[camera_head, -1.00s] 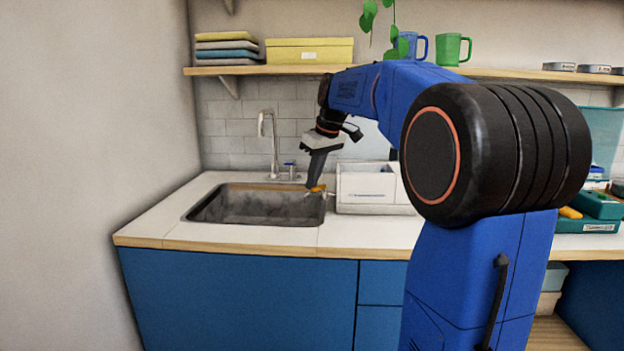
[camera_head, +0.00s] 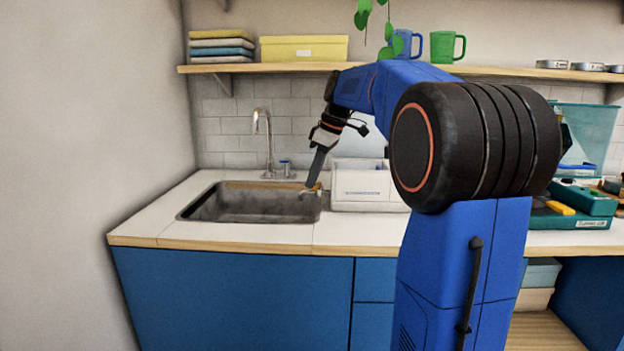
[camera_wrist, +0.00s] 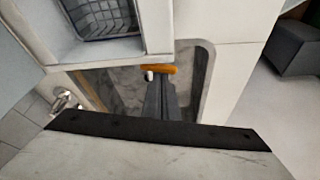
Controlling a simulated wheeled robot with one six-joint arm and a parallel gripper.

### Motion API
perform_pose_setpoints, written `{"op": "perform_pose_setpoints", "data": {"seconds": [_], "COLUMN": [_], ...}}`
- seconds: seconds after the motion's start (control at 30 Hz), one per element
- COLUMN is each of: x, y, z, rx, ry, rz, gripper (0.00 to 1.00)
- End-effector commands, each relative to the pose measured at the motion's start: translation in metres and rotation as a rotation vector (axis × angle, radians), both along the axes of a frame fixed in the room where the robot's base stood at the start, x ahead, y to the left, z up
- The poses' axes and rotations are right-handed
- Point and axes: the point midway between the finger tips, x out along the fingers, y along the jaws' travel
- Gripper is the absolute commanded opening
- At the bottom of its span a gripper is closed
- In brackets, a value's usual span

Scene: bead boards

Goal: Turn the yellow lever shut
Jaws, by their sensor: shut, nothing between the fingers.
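The yellow lever (camera_wrist: 158,68) is an orange-yellow bar over the right part of the sink in the wrist view. It lies crosswise just beyond my fingertips, with a small pale metal piece under its left part. My gripper (camera_wrist: 161,82) is shut and empty, its dark fingers pointing at the lever; the gap between them is too small to tell whether they touch. In the head view my gripper (camera_head: 310,184) reaches down at a tilt to the right edge of the sink, and the lever is small and mostly hidden at its tip.
The steel sink (camera_head: 190,212) is set in a white counter (camera_head: 150,220). A tall faucet (camera_head: 268,140) with a small blue-topped handle (camera_head: 285,166) stands behind it. A white box (camera_head: 362,190) stands close right of my gripper. A shelf (camera_head: 250,68) runs above.

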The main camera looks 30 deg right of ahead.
Motion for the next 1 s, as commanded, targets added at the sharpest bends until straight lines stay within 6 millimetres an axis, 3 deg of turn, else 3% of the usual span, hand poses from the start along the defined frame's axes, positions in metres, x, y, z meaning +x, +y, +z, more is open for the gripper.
{"op": "perform_pose_setpoints", "data": {"seconds": [0.57,0.93,1.0], "x": [0.006,0.033,0.028], "y": [-0.006,0.024,0.018], "z": [0.000,-0.001,0.013], "rx": [0.000,0.000,-0.001], "ry": [0.000,0.000,-0.003], "rz": [0.000,0.000,-0.005], "gripper": [0.00,0.00,0.00]}}
